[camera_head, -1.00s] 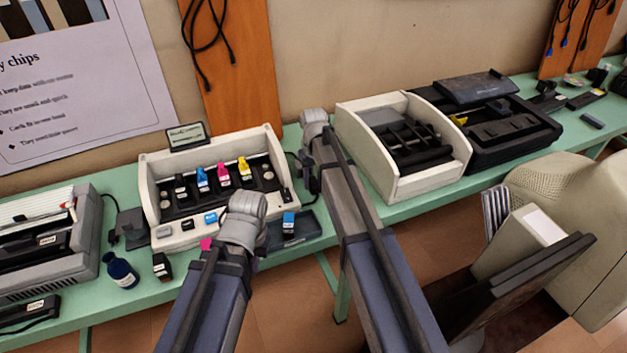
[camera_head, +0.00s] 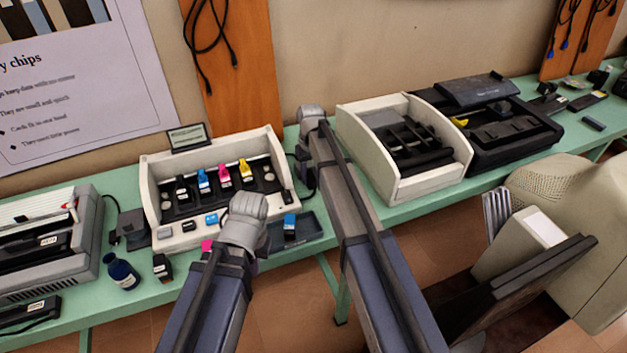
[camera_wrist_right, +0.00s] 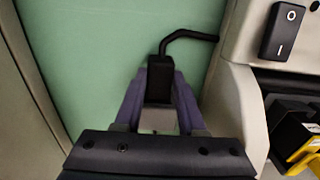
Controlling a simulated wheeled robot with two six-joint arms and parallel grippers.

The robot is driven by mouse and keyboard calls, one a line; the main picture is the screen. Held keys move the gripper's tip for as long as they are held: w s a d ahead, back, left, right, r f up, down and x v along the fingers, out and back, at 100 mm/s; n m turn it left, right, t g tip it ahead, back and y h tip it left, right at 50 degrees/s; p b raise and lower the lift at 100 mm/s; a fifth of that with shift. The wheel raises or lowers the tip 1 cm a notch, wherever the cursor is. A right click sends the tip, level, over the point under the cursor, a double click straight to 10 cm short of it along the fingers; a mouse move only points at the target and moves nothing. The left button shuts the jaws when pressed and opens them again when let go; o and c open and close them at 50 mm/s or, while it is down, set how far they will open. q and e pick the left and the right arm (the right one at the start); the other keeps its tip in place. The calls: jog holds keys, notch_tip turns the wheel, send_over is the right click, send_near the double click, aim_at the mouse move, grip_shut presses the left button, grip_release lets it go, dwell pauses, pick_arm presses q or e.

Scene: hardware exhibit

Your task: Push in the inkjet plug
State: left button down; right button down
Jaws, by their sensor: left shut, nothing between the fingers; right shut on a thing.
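The inkjet plug (camera_wrist_right: 159,84) is black, with a black cord bending to the right from its far end. My right gripper (camera_wrist_right: 160,95) is shut on it, one purple finger on each side, beside the pale printer's side wall. In the head view, my right arm hides most of that plug area. The inkjet printer (camera_head: 152,200) is cream with an open front and several coloured cartridges in a row. My left gripper (camera_head: 240,232) is low in front of the printer's right part; its fingers are mostly hidden by its own wrist. A socket is not clearly visible.
A black rocker switch (camera_wrist_right: 284,31) sits on the printer. A dark tray (camera_head: 312,231) with a blue cartridge stands right of my left wrist. A second cream machine (camera_head: 440,180) stands to the right. A blue bottle (camera_head: 121,273) and black cartridge (camera_head: 162,267) stand near the green table's front edge.

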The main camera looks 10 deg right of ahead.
aim_at(310, 177)
jog(key=shift+w, duration=0.3)
jog(key=shift+c, duration=2.4)
grip_release()
jog(key=shift+s+r, duration=0.1)
jog(key=shift+r, duration=0.05)
notch_tip(310, 177, up, 8)
jog(key=p, duration=0.8)
jog(key=shift+f, duration=0.2)
jog(key=s+a, duration=0.3)
jog(key=s, duration=1.1)
jog(key=s+a+n+h, duration=0.1)
jog(key=s+a, duration=0.3)
jog(key=s, duration=1.1)
jog(key=shift+s+a+n, duration=0.3)
